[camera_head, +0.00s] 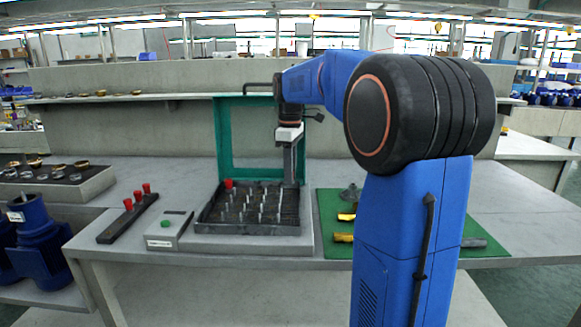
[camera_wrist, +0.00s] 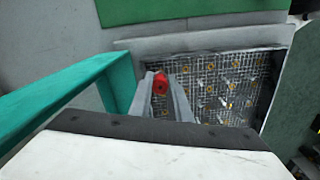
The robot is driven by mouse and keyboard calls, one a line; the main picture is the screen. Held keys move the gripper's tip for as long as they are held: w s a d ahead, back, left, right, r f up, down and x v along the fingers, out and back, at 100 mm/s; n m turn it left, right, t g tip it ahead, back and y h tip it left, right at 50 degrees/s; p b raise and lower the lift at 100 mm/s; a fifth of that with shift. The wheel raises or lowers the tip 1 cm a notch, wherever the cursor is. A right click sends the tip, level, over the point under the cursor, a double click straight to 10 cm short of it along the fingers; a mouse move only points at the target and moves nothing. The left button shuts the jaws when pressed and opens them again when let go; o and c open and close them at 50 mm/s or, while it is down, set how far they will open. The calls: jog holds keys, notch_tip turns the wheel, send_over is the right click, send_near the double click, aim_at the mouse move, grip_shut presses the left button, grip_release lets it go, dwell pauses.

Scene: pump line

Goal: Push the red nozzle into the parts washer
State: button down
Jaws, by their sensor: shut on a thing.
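My gripper (camera_head: 290,180) points down over the back right part of the washer basket in the head view. In the wrist view its two fingers (camera_wrist: 162,92) are closed around a red nozzle (camera_wrist: 160,84). That held nozzle cannot be made out in the head view. The parts washer (camera_head: 305,240) is a grey box with its green-framed lid (camera_head: 222,135) raised behind. Its dark mesh basket (camera_head: 250,228) holds several upright pegs and also shows in the wrist view (camera_wrist: 225,100). Another red nozzle (camera_head: 229,183) stands at the basket's back left. Whether the held nozzle touches a peg is unclear.
A dark rack (camera_head: 120,225) with three red nozzles stands left of the grey control box (camera_head: 168,232). A green mat (camera_head: 335,210) with brass and grey parts lies to the right. The raised lid is close behind my gripper.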

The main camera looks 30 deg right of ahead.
jog(key=shift+f, duration=1.25)
jog(key=shift+f, duration=0.25)
dwell(0.4)
jog(key=c, duration=1.6)
grip_release()
jog(key=shift+a, duration=0.1)
jog(key=shift+o, duration=0.2)
jog(key=shift+w+r, duration=0.1)
jog(key=shift+r, duration=2.9)
jog(key=shift+f, duration=0.15)
